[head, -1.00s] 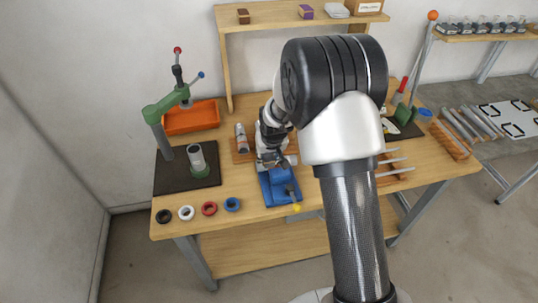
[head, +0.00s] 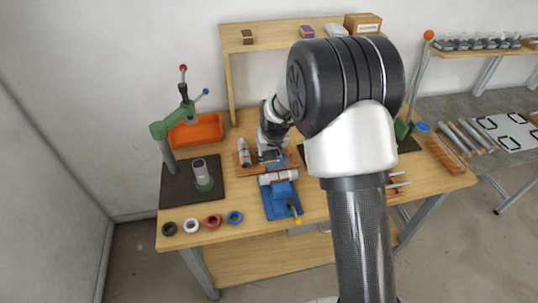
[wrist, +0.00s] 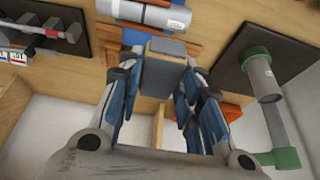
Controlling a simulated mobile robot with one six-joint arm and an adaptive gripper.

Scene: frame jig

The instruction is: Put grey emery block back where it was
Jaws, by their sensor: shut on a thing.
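The grey emery block (wrist: 165,62) is between the fingers of my gripper (wrist: 168,85) in the wrist view, shut on it. In the head view my gripper (head: 270,156) is over the wooden board (head: 243,168), just behind the blue vise (head: 281,203). The block is hard to make out there. The gap between block and board cannot be told.
A pale cylinder (head: 279,177) lies across the vise, close in front of my gripper. An upright tube (head: 243,153) stands on the board at left. A green press (head: 171,128) and orange bin (head: 196,131) are farther left. A shelf (head: 275,40) spans the back.

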